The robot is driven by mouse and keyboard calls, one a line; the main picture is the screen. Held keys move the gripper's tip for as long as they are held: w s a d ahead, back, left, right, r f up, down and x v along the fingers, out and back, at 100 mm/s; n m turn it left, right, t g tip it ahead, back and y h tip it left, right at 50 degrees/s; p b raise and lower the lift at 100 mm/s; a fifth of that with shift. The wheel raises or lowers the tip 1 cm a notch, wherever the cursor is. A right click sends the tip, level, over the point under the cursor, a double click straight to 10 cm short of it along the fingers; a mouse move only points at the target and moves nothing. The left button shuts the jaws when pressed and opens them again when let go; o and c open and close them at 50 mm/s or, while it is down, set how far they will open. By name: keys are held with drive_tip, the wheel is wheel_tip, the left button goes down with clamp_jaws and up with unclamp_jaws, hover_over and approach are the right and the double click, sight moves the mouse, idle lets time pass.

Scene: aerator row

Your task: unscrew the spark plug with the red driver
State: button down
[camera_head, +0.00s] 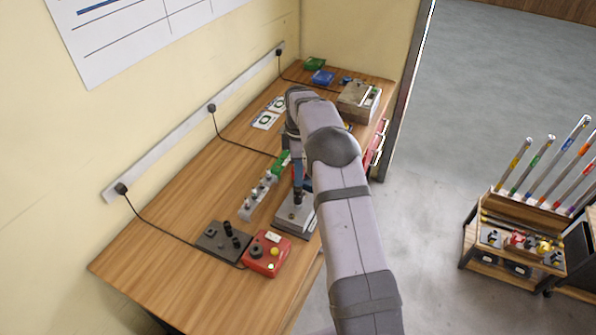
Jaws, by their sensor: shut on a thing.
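My gripper (297,172) points down over the front part of the bench, partly hidden by my arm. It is shut on a slim dark upright tool (298,197), whose lower end is at a grey block (290,221). I cannot make out any red on this tool, so I cannot tell whether it is the red driver. Whether its tip touches the block is too small to tell. I cannot pick out the spark plug. A row of grey holders with several dark-topped pieces (258,196) runs just left of the gripper, with a green part (282,160) at its far end.
A red box with buttons (267,254) and a dark plate with black pegs (222,241) stand at the near side of the wooden bench (165,262). A wooden box (358,102), blue box (323,77) and green box (315,64) are at the far end. Cables cross the bench's left side.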

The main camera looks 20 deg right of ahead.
drive_tip(key=shift+f, duration=0.3)
drive_tip(key=shift+f+b, duration=0.3)
drive_tip(key=shift+f, duration=0.05)
drive_tip(key=shift+f, duration=0.2)
idle(0.4)
drive_tip(key=n, duration=0.3)
drive_tip(key=shift+p, duration=0.3)
drive_tip(key=n, duration=0.4)
drive_tip(key=shift+s, duration=0.1)
drive_tip(key=shift+f+n, duration=0.1)
drive_tip(key=shift+n, duration=0.3)
